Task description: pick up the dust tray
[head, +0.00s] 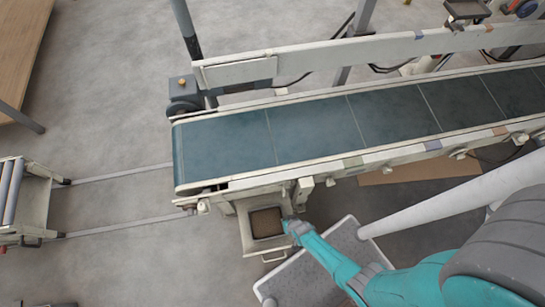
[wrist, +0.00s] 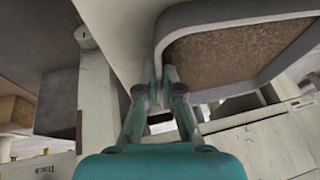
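The dust tray (head: 266,222) is a small pale tray with brown, grainy dust inside, below the near left end of the conveyor. In the wrist view its rounded pale rim and brown fill (wrist: 240,52) take up the upper right. My gripper (head: 289,224) is at the tray's right side. In the wrist view my gripper's fingertips (wrist: 161,74) are close together at the tray's rim corner. A narrow gap shows between them. I cannot tell whether they press on the rim.
The green conveyor belt (head: 310,128) and its pale frame run above and behind the tray. A grey plate (head: 312,278) lies under my arm. A roller cart (head: 32,205) stands at the left by floor rails. Floor left of the tray is clear.

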